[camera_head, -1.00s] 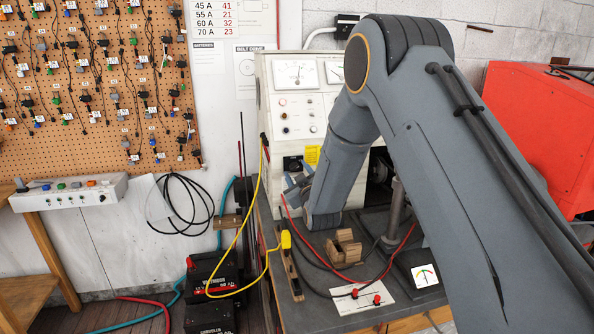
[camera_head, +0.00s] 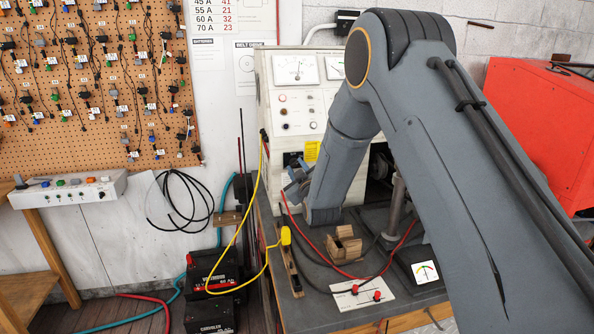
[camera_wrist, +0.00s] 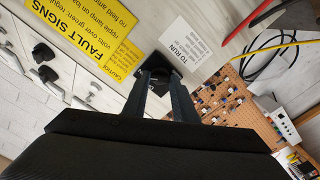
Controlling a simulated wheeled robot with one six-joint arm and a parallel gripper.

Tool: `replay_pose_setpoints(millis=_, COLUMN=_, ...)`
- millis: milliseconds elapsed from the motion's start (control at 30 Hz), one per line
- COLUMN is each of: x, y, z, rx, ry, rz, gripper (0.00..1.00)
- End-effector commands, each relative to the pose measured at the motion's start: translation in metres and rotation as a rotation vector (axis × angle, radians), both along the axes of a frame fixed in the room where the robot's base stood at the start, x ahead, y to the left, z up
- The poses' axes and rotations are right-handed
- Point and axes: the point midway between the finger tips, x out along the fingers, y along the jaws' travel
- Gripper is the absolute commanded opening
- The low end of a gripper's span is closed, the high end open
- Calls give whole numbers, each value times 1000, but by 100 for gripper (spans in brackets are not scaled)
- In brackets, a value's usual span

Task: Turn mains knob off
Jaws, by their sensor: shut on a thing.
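The mains knob (camera_wrist: 158,80) is dark and sits on a black plate on the cream test bench panel, beside the TO RUN label (camera_wrist: 182,46). My gripper (camera_wrist: 161,76) reaches the plate with a finger on each side of the knob, shut on it. The fingers cover part of the knob, so its pointer direction cannot be read.
The yellow FAULT SIGNS label (camera_wrist: 85,30) and several black knobs lie on the same panel. A yellow cable (camera_head: 240,238) hangs at the bench's left side. A wooden block (camera_head: 344,244) and a red lead lie on the bench top. A red cabinet (camera_head: 540,130) stands at right.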

Motion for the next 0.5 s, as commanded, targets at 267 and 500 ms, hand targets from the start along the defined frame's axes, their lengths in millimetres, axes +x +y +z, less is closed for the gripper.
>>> replay_pose_setpoints(millis=267, x=1, y=0, z=-2, rx=-200, ry=-59, rz=0, gripper=3)
replay_pose_setpoints(millis=500, x=1, y=0, z=-2, rx=-420, ry=-122, rz=0, gripper=3)
